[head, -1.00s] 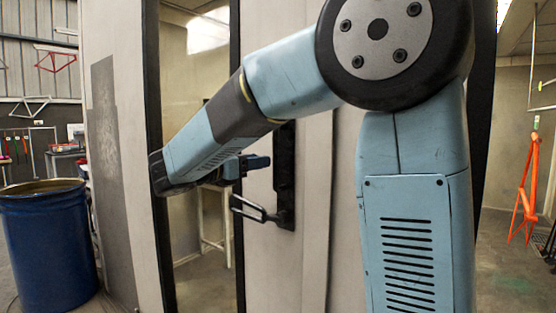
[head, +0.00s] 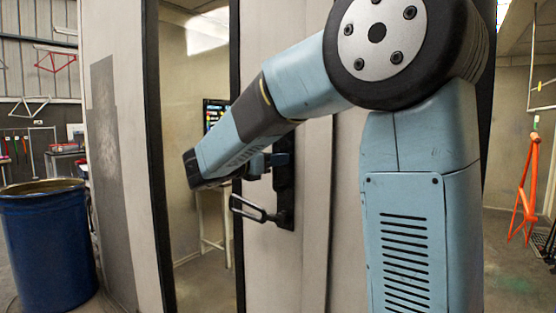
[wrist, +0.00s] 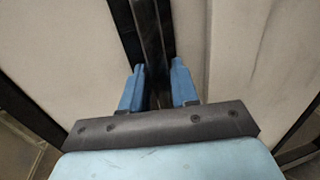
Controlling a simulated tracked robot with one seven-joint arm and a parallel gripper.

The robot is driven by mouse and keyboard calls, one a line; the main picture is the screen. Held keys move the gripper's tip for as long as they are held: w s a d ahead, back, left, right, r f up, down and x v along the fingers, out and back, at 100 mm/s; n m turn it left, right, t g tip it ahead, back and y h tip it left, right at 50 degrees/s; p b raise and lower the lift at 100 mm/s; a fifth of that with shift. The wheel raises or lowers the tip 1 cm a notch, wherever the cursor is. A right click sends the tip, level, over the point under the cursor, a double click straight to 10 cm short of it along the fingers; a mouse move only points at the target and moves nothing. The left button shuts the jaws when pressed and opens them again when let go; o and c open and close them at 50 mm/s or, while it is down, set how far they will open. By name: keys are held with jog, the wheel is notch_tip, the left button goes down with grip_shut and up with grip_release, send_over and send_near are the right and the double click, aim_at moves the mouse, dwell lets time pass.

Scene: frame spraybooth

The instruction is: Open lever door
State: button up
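The door (head: 258,275) is a pale panel that looks shut, with a tall dark-framed window on its left. A black handle plate (head: 287,207) is fixed upright on it. A black loop-shaped lever (head: 250,208) sticks out to the left from the plate's lower part and looks about level. My gripper (head: 268,162) is just above the lever, in front of the plate, partly hidden behind my arm. In the wrist view its two blue fingers (wrist: 157,84) are apart, with the dark plate (wrist: 152,35) showing between them. I cannot make out the lever there, nor any contact.
A blue drum (head: 45,245) stands on the floor at the left. Through the window (head: 190,255) a stand and a screen (head: 213,112) show. An orange frame (head: 526,195) hangs at the far right.

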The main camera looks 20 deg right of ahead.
grip_shut()
